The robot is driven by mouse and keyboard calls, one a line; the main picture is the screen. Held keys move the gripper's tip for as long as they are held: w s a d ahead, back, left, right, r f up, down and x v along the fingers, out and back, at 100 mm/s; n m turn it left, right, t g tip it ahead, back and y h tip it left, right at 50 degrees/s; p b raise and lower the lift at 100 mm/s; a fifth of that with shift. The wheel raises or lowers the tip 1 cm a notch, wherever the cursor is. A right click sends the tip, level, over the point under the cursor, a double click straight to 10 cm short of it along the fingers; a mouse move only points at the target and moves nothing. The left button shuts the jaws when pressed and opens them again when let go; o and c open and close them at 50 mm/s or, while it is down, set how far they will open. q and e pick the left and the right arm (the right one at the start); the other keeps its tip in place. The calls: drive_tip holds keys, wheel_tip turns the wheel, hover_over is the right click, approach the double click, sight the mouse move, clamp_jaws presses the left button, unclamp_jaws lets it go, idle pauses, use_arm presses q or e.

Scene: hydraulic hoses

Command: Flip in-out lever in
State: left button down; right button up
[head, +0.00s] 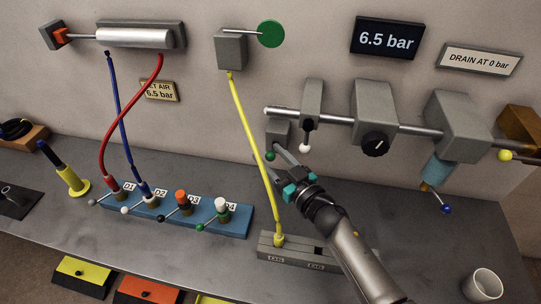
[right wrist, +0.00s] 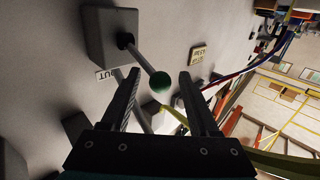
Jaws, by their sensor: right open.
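The in-out lever is a grey rod with a dark green ball (head: 270,156) on its end. The rod comes out of a grey block (head: 278,131) on the wall, below the pipe. In the right wrist view the lever's rod (right wrist: 141,57) slants from the block (right wrist: 108,36) to the green ball, beside a label (right wrist: 104,76) reading OUT. My right gripper (right wrist: 159,75) is open, and the ball appears between its two fingers in that view. I cannot tell whether either finger touches it. My left gripper is not in view.
A yellow hose (head: 251,145) runs just left of my right gripper, down to a grey block (head: 267,250). A black-handled lever with a white ball (head: 305,148) hangs close by on the right. A blue manifold (head: 205,213) stands left; a cup (head: 484,288) stands at lower right.

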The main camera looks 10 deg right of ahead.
drive_tip(key=shift+w+a, duration=0.15)
clamp_jaws()
idle(0.5)
drive_tip(key=shift+f, duration=0.15)
idle(0.8)
